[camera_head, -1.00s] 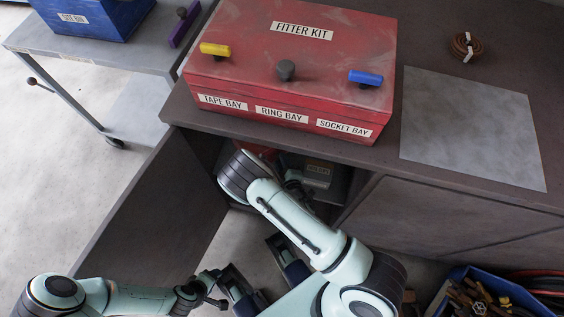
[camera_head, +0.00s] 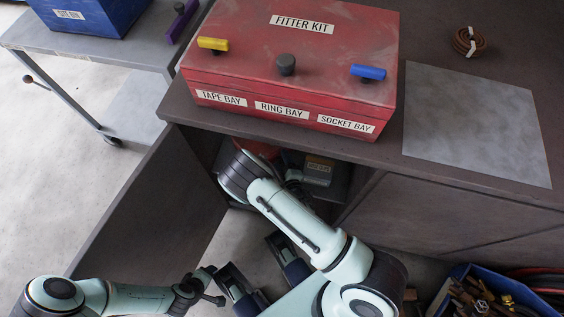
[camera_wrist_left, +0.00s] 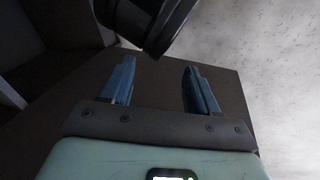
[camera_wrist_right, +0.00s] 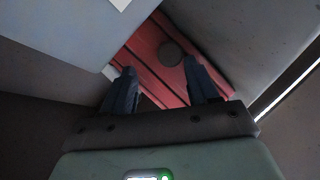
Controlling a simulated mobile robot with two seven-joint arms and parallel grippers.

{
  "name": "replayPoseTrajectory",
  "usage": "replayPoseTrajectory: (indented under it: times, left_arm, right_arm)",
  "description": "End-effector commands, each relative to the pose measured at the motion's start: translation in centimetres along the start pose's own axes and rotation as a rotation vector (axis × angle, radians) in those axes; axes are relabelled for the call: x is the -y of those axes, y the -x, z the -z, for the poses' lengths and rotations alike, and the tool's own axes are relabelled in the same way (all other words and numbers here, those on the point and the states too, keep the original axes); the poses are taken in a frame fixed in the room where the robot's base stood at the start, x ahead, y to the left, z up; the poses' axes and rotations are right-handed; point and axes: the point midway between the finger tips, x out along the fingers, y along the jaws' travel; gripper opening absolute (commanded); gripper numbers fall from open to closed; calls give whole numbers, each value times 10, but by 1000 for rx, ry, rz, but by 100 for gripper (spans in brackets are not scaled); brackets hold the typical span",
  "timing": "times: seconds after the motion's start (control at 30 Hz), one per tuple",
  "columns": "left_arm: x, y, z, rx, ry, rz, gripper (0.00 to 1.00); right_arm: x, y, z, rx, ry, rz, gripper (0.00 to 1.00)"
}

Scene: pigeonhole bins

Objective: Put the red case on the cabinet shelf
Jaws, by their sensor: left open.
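The red case (camera_wrist_right: 152,45), ribbed with a round dark knob, is in a narrow grey-walled space in the right wrist view. A small bit of red (camera_head: 262,149), likely this case, shows in the open cabinet in the head view. My right gripper (camera_wrist_right: 160,66) is open, its fingers apart over the case; contact is unclear. In the head view my right arm reaches to the cabinet opening and hides much of its inside and the shelf. My left gripper (camera_wrist_left: 159,66) is open and empty, facing the open cabinet door (camera_wrist_left: 165,90).
A red box labelled FITTER KIT (camera_head: 340,60) stands on the bench top (camera_head: 480,65), beside a grey mat (camera_head: 475,120) and a brown ring (camera_head: 469,41). A grey labelled box (camera_head: 318,172) is in the cabinet. A blue bin (camera_head: 455,285) of parts is lower right.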

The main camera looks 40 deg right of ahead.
Motion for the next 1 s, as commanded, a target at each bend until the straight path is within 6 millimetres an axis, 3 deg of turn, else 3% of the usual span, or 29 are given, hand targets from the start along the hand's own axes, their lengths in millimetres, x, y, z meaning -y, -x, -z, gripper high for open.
replayPoseTrajectory:
  times: [0.23,0.7,1.0]
  left_arm:
    - [-1,4,-4,12,-1,-1,60]
    - [-9,26,-33,97,-8,-6,60]
    - [-10,29,-38,115,-9,-6,60]
  right_arm:
    - [0,13,-1,4,2,4,58]
    - [0,111,0,2,3,4,58]
    - [0,134,0,0,1,0,58]
